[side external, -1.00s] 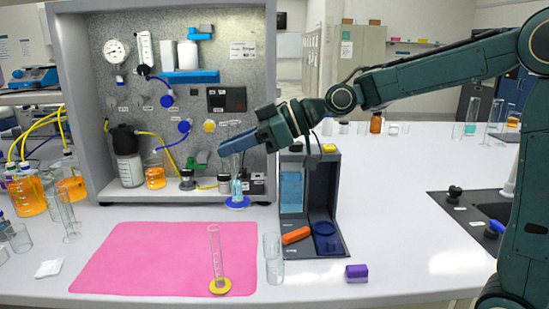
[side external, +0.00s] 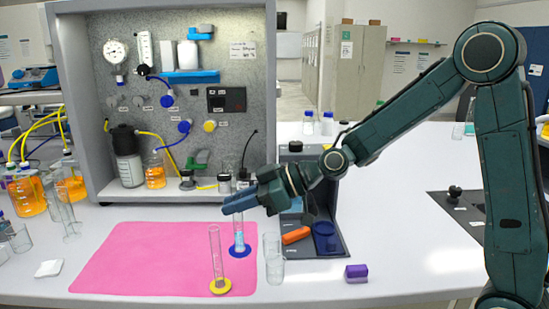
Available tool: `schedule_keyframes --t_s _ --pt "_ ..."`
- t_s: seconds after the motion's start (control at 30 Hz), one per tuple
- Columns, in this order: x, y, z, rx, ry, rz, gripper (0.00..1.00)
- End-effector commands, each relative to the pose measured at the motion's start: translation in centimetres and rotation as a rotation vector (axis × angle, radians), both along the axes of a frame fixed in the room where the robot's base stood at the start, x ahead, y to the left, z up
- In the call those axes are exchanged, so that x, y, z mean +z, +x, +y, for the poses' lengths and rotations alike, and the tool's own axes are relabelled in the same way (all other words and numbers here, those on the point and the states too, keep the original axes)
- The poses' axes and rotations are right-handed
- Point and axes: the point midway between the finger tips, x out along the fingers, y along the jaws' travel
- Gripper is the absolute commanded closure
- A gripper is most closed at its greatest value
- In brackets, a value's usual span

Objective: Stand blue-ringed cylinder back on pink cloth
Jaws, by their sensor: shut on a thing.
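The blue-ringed cylinder (side external: 239,236) is a clear graduated cylinder with a blue foot and pale blue liquid inside. It is upright, with its foot at the right part of the pink cloth (side external: 150,260); I cannot tell whether the foot touches the cloth. My gripper (side external: 232,204) is shut on its upper part, reaching in from the right. The jaws hide part of the tube. A yellow-ringed cylinder (side external: 218,265) stands on the cloth just in front and to the left.
A purple block (side external: 356,272) lies to the right. The grey panel rig (side external: 190,120) stands behind. The cloth's left half is clear.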

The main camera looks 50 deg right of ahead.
Motion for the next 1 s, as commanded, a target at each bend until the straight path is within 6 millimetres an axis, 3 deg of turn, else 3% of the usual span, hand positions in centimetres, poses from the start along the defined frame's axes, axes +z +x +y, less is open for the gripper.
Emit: schedule_keyframes --t_s 0.1,0.23,0.67,1.0 --pt "-2.2 0.0 0.0 -0.001 0.001 0.005 1.00" --pt "-3.6 0.0 0.0 0.000 0.001 0.002 1.00" --pt "-4.8 0.0 0.0 0.000 -0.001 0.001 1.00" --pt "-7.7 0.0 0.0 0.000 0.001 0.002 1.00"
